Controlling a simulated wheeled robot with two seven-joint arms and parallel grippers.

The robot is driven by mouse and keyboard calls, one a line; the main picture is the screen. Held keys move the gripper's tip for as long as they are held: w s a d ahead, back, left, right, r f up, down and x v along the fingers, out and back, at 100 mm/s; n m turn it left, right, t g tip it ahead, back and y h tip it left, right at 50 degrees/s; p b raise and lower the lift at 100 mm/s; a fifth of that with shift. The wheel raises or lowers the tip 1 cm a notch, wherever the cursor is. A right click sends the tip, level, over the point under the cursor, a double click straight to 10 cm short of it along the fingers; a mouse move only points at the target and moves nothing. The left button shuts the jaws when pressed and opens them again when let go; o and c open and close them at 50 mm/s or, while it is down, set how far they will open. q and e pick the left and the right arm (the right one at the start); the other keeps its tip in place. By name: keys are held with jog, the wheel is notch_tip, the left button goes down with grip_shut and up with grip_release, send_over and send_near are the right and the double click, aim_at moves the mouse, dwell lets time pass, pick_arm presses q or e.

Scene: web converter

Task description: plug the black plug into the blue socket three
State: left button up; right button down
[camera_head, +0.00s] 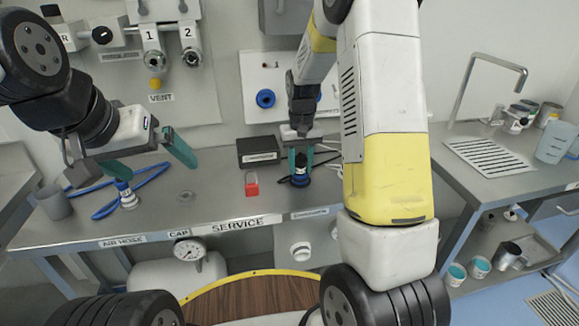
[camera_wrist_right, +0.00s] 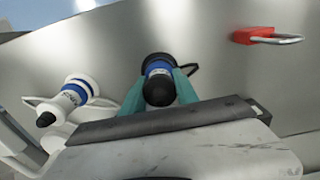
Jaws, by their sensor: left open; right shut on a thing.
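The black plug (camera_head: 301,172), with a blue ring at its base, stands on the bench at centre. My right gripper (camera_head: 300,160) is shut on it from above, with teal fingers on either side. In the right wrist view the black plug (camera_wrist_right: 158,82) sits between the teal fingers. A blue socket (camera_head: 265,98) shows on the white wall panel behind; I cannot read its number. The panel's right part is mostly hidden by my right arm. My left gripper (camera_head: 149,158) is open and empty above the left part of the bench.
A white plug with a blue band (camera_wrist_right: 72,97) stands beside the black one. A red padlock (camera_head: 251,184) and a black box (camera_head: 259,152) are left of the black plug. A blue hose (camera_head: 103,211) lies below my left gripper. A sink counter (camera_head: 492,158) is at right.

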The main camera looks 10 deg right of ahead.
jog(key=shift+r, duration=0.15)
jog(key=shift+r, duration=3.8)
